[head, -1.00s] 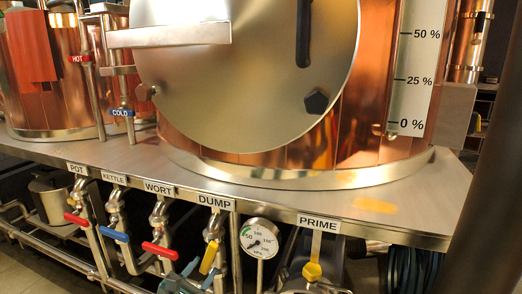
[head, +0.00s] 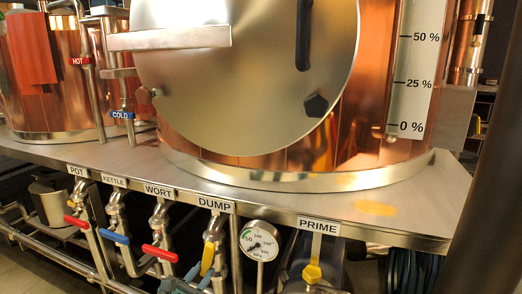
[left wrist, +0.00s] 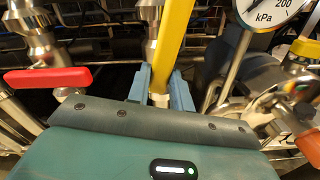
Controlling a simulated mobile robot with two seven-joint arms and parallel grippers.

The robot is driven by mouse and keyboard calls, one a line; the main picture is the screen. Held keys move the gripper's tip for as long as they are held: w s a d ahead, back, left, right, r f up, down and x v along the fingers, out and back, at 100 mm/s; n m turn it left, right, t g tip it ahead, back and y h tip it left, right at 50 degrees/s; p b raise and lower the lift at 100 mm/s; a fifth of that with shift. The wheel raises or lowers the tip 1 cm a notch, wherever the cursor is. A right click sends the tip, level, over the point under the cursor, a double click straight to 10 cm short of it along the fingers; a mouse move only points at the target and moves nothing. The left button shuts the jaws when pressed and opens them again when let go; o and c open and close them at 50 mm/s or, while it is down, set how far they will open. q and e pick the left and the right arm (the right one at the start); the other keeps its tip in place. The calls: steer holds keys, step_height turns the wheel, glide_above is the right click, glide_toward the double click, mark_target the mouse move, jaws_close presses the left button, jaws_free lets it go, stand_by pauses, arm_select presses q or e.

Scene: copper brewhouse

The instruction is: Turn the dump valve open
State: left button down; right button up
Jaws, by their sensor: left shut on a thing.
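The dump valve (head: 212,238) hangs below the DUMP label (head: 215,204) at the front edge of the steel deck. Its yellow lever (head: 208,258) points down and is close to upright in the head view. In the left wrist view the yellow lever (left wrist: 170,40) runs down between the two blue fingers. My left gripper (head: 193,280) is at the lever's lower end, shut on it. It also shows in the left wrist view (left wrist: 162,92). The fingers hide the lever's tip. My right gripper is not in view.
A red wort lever (head: 160,253) is just left, with a blue kettle lever (head: 115,236) and a red pot lever (head: 77,222) beyond. A pressure gauge (head: 259,241) hangs close on the right. Farther right is a yellow PRIME knob (head: 312,273).

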arm_select(q)
steer(key=c, duration=1.7)
jaws_free()
steer(key=shift+n, duration=1.1)
steer(key=o, duration=0.3)
steer(key=shift+o, duration=0.2)
steer(key=v, duration=0.6)
